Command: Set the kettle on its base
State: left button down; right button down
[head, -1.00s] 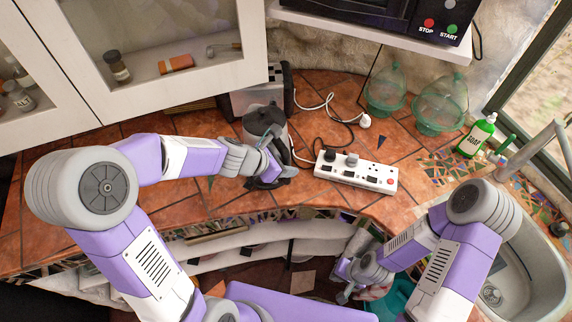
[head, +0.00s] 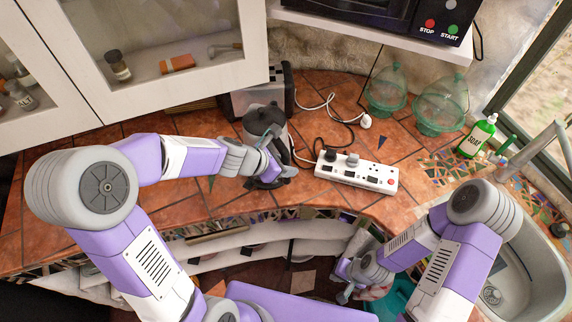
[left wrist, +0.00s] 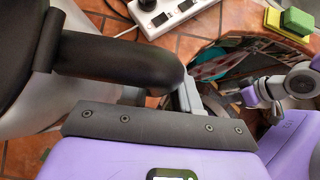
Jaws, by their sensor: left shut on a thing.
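The grey kettle (head: 262,122) with a black lid stands upright at the back of the tiled counter, in front of the toaster. My left gripper (head: 272,166) is shut on its black handle, on the side facing me. In the left wrist view the black handle (left wrist: 120,60) fills the upper left, with the grey kettle body (left wrist: 72,108) behind it. The kettle's base is not clearly visible; I cannot tell whether it lies under the kettle. My right gripper (head: 346,290) is low near the counter's front edge, empty-looking; its jaw state is unclear.
A white power strip (head: 355,172) with plugs lies right of the kettle, with cables behind it. A toaster (head: 245,98) stands close behind the kettle. Green glass jars (head: 440,105), a soap bottle (head: 476,136) and the sink (head: 530,250) are further right. The counter's left part is clear.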

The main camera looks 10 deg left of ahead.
pick_arm(q)
jog(key=shift+f+b, duration=0.45)
jog(key=shift+b, duration=0.15)
dwell(0.7)
jog(key=c, duration=1.1)
grip_release()
jog(key=shift+c, duration=0.2)
jog(key=shift+o, duration=0.2)
jog(key=shift+s+f, duration=0.1)
jog(key=shift+f, duration=0.1)
jog(key=p+v, duration=0.7)
jog(key=v, duration=0.4)
